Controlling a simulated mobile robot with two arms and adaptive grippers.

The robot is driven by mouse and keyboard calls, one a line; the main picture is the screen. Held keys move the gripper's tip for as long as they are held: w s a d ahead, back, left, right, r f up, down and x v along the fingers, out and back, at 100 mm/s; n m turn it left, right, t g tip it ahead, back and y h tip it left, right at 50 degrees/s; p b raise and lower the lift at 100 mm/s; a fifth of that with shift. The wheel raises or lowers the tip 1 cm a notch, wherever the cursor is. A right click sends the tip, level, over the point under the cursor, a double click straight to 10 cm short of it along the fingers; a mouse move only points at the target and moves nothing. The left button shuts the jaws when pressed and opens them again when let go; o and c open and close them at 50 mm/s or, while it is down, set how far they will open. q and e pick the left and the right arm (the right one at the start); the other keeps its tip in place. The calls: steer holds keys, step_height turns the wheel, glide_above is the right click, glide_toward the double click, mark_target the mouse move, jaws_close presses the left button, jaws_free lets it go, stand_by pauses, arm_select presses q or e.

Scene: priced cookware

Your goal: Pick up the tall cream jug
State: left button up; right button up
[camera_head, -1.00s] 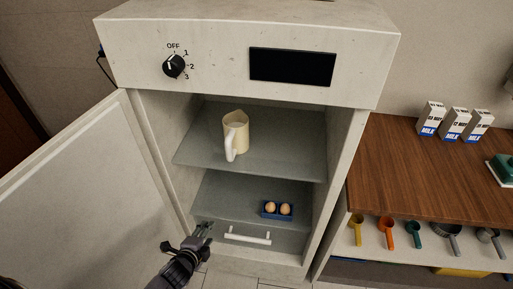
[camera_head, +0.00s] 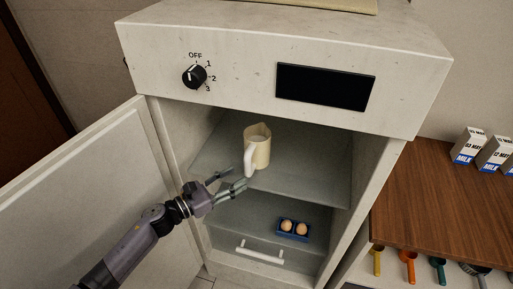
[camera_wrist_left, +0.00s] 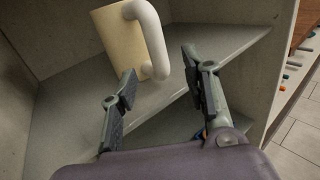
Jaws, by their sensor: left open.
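The tall cream jug (camera_head: 259,150) stands upright on the upper shelf (camera_head: 305,168) of the open cabinet. Its pale handle (camera_head: 249,158) faces the front left. My left gripper (camera_head: 238,177) is open and empty, just in front of and a little below the handle, apart from the jug. In the left wrist view the jug (camera_wrist_left: 115,38) is at the top, partly cut off, with its handle (camera_wrist_left: 153,38) beyond and between the two open fingers (camera_wrist_left: 163,85). My right gripper is not in view.
The open cabinet door (camera_head: 90,195) is left of my left arm. A wooden counter (camera_head: 440,205) with milk cartons (camera_head: 468,146) stands at the right.

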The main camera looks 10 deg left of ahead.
mark_target(245, 170)
arm_select(q)
steer(key=x, duration=0.1)
steer(key=p+x, duration=0.1)
steer(key=x, duration=0.1)
steer(key=p+x, duration=0.1)
steer(key=shift+w+d+r, duration=0.25)
steer(key=shift+w+r, duration=0.05)
steer(key=shift+r, duration=0.05)
steer(key=shift+w+d+f, duration=0.15)
steer(key=shift+w+d, duration=0.15)
steer(key=shift+w, duration=0.05)
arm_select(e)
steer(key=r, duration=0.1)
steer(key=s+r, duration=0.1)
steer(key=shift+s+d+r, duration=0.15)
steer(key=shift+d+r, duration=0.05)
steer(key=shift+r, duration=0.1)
arm_select(q)
steer(key=shift+c, duration=0.6)
jaws_close()
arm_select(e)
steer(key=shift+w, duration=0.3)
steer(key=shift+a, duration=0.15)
